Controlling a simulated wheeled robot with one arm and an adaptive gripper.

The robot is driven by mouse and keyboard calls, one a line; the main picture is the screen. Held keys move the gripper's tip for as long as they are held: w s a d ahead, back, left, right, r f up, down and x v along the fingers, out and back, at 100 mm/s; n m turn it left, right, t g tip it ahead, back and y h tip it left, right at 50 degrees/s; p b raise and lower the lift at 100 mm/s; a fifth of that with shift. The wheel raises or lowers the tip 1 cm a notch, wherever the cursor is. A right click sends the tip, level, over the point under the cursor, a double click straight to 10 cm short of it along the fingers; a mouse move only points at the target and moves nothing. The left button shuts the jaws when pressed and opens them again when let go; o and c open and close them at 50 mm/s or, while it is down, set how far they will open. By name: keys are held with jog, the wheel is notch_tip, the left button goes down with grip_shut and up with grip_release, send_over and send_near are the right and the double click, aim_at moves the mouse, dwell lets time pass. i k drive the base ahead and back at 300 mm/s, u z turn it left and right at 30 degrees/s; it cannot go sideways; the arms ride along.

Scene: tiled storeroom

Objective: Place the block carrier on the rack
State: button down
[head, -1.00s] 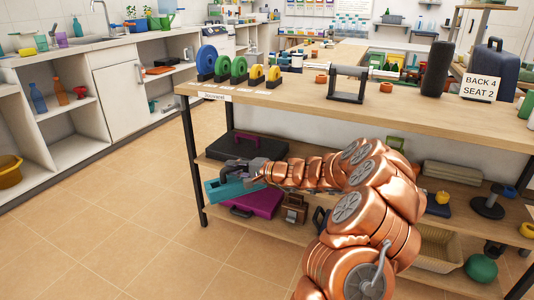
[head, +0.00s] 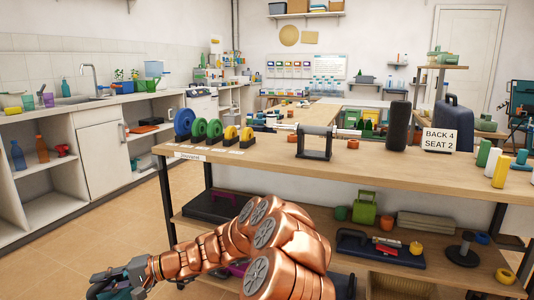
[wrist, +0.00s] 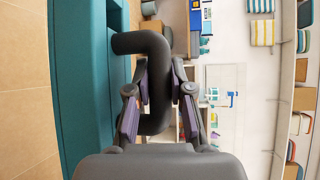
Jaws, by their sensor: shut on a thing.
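My gripper (wrist: 157,88) is shut on the dark handle of a teal box-like carrier (wrist: 82,95) in the wrist view. The handle is a thick, bent bar between the two fingers, and the teal body runs along the left of that view. In the head view my gripper (head: 108,284) is at the bottom left, in front of the bench's left leg, and only a little teal shows, cut off by the picture edge. The wooden bench (head: 270,160) has a lower shelf (head: 330,240); I cannot tell which piece is the rack.
Coloured discs (head: 200,130), a black stand (head: 315,145), a dark cylinder (head: 398,125) and a sign (head: 437,140) reading "BACK 4 SEAT 2" stand on the bench. A black case (head: 212,207) and a green container (head: 365,208) are below. The tiled floor (head: 90,245) at left is clear.

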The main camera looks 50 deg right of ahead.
aim_at(422, 169)
jog(key=u, duration=0.4)
jog(key=k, duration=0.95)
jog(key=z, duration=0.5)
